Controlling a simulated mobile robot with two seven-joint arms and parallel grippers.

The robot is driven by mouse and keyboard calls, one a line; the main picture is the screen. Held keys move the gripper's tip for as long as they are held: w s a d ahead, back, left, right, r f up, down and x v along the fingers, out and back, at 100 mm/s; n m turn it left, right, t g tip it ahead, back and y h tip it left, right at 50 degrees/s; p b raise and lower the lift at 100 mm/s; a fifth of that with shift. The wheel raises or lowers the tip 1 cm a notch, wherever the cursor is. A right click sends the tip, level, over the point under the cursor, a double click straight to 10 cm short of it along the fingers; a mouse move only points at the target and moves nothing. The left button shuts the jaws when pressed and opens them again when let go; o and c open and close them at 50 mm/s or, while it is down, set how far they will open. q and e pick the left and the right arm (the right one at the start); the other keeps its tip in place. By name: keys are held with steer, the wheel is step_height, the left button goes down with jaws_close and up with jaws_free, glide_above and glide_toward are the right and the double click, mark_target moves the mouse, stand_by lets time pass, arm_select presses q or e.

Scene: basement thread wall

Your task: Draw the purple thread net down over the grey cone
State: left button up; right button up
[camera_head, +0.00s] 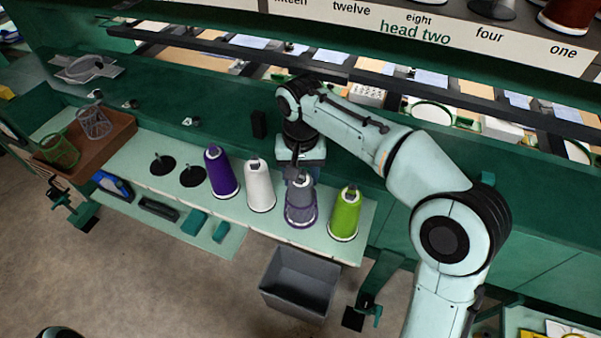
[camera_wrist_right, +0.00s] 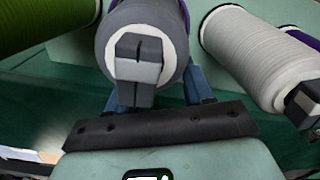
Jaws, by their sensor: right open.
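The grey cone (camera_head: 301,192) stands on the bench shelf between the white cone and the green cone. The purple thread net (camera_head: 300,216) is around its lower part, with its purple rim near the cone's base. My right gripper (camera_head: 297,177) is at the cone's upper part, from the back. In the right wrist view the grey cone (camera_wrist_right: 154,37) shows top-on, with its dark tip toward me. A sliver of the purple net (camera_wrist_right: 184,12) shows beside it. The open fingers of my right gripper (camera_wrist_right: 155,88) lie on either side of the cone, their tips partly hidden. My left gripper is not in view.
Purple (camera_head: 221,174), white (camera_head: 260,186) and green (camera_head: 345,214) cones stand close by. Two empty dark stands are at left. A brown tray (camera_head: 110,152) holds wire baskets. A grey bin (camera_head: 300,280) stands below the shelf.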

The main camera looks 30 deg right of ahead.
arm_select(q)
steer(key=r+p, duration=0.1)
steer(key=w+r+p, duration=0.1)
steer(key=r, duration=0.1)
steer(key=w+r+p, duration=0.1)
steer(key=p, duration=0.1)
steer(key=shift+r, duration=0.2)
arm_select(e)
step_height(320, 180, up, 13)
steer(key=shift+r, duration=0.2)
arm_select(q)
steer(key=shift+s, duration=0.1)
